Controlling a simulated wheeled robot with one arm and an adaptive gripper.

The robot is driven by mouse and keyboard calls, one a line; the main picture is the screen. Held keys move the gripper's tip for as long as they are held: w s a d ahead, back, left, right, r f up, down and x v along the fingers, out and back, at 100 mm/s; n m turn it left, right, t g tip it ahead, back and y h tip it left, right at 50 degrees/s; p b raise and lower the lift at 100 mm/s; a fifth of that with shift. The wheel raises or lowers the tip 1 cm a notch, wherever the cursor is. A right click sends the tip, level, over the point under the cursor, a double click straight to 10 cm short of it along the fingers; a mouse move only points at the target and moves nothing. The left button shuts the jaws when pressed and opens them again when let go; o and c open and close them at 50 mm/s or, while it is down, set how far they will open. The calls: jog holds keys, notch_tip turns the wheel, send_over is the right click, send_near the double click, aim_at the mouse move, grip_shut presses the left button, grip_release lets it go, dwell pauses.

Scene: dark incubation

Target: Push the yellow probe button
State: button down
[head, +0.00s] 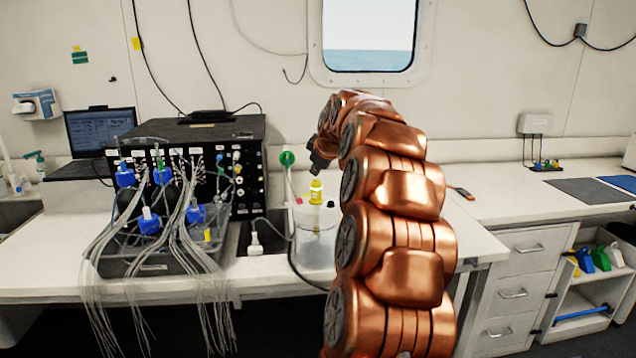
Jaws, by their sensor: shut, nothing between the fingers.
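A yellow probe (316,191) stands upright on top of a clear, cylindrical container (315,240) on the bench. Whether its top is a separate button is too small to tell. My copper-coloured arm rises from the bottom of the head view and bends down to the left. My gripper (318,165) is shut and empty, pointing down just above the yellow probe. A small gap seems to show between them. The right side of the container is partly hidden behind my arm.
A black instrument box (200,130) with blue-capped bottles and many clear tubes in a tray (130,266) stands left of the container. A green round knob (287,158) is close by on its left. The bench to the right (490,205) is mostly clear.

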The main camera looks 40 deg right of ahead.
aim_at(316, 181)
jog(key=shift+r+p, duration=1)
jog(key=shift+r, duration=1.95)
jog(key=shift+a, duration=0.1)
jog(key=s+a+f+g+y, duration=0.1)
jog(key=s+a+f, duration=0.25)
jog(key=a, duration=0.75)
jog(key=s+a+f+g+y, duration=0.2)
jog(key=s+a+f, duration=0.15)
jog(key=a, duration=0.65)
jog(key=s+a+f+g+y, duration=0.1)
jog(key=s+a+f, duration=0.25)
jog(key=a, duration=0.75)
jog(key=s+a+f+m+g, duration=0.1)
jog(key=s+a+f+g, duration=0.1)
jog(key=s, duration=0.7)
jog(key=s+a+f+m+g, duration=0.1)
jog(key=s+a+f+g, duration=0.1)
jog(key=s+a+f, duration=0.3)
jog(key=s+a+f+m+g, duration=0.1)
jog(key=s+a+f, duration=0.3)
jog(key=s, duration=1)
notch_tip(316, 181, down, 3)
jog(key=shift+r+m+g, duration=0.1)
jog(key=shift+m+g, duration=0.3)
jog(key=shift+g, duration=0.1)
